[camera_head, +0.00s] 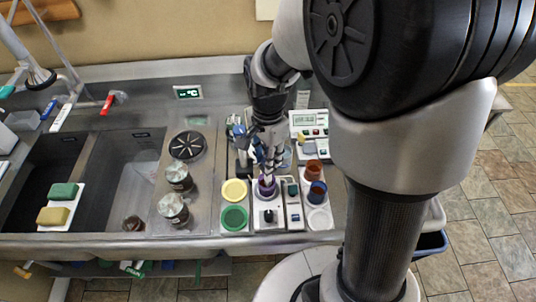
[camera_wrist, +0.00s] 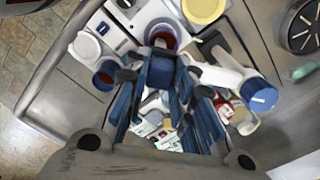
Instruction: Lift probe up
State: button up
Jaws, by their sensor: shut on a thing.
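My gripper (camera_head: 267,170) points down just above a small purple jar (camera_head: 267,187) on a white instrument with a dark knob. In the wrist view my gripper (camera_wrist: 161,84) has its blue fingers on both sides of a dark blue upright piece, which appears to be the probe (camera_wrist: 161,70). The gripper is shut on it. The reddish rim of the jar (camera_wrist: 160,38) shows just beyond the piece. The probe's lower end is hidden, so I cannot tell whether it is inside the jar. In the head view the fingers cover the probe.
A yellow lid (camera_head: 233,191) and a green lid (camera_head: 234,217) lie left of the jar. Brown and blue cups (camera_head: 317,191) stand close on the right. A white bottle with a blue cap (camera_wrist: 258,95) stands near the fingers. The sink (camera_head: 122,175) is farther left.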

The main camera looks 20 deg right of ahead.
grip_shut()
notch_tip(320, 180, up, 6)
jog(key=p, duration=0.5)
jog(key=shift+w, duration=0.2)
jog(key=shift+o, duration=1.1)
grip_release()
jog(key=shift+r, duration=0.1)
jog(key=o, duration=0.5)
jog(key=shift+s, duration=0.15)
jog(key=shift+c, duration=0.2)
